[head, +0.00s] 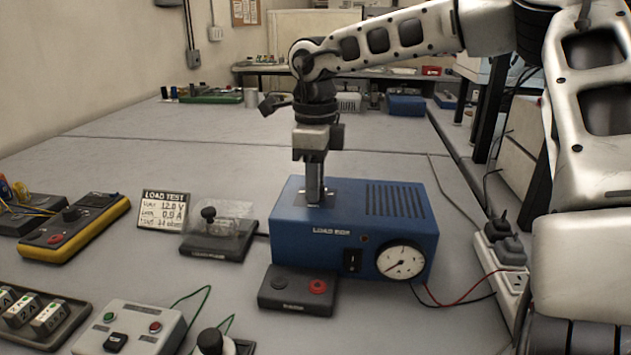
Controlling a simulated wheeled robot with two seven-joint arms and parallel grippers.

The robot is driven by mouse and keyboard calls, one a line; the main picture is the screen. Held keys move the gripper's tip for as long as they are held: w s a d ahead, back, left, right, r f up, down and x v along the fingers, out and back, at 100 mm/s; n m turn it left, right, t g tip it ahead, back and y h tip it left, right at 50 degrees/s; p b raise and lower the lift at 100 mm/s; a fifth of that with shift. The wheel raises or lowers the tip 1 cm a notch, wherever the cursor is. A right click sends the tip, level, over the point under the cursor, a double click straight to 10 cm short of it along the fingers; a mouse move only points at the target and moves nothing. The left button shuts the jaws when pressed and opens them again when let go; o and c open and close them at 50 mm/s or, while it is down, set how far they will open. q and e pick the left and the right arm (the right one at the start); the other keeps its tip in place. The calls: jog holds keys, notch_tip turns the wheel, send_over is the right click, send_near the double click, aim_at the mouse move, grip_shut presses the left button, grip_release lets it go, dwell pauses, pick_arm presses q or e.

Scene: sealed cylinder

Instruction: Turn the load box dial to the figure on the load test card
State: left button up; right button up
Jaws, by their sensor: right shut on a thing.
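The blue load box (345,233) stands on the bench, labelled LOAD BOX on its front. My right gripper (315,190) points straight down onto its top, at the left part. It is shut on the load box dial, which the fingers mostly hide; I cannot read its setting. A round white gauge (401,261) is on the box's front right, its needle low and to the left. The load test card (163,210) stands left of the box; its small print seems to read 12.0 V and 0.9 A, but is blurred. My left gripper is not in view.
A black terminal block (297,291) with a red post sits before the box. A switch unit with a clear cover (215,232) stands left of it, a yellow meter (75,228) farther left. A power strip (505,262) is at right.

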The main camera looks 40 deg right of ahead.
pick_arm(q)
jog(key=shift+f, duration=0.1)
pick_arm(e)
jog(key=shift+r+n, duration=0.1)
jog(key=shift+n, duration=0.9)
jog(key=o, duration=1)
jog(key=shift+c, duration=0.2)
pick_arm(q)
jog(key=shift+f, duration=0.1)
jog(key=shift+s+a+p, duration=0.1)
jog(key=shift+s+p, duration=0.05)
jog(key=shift+p, duration=0.3)
pick_arm(e)
notch_tip(320, 180, up, 16)
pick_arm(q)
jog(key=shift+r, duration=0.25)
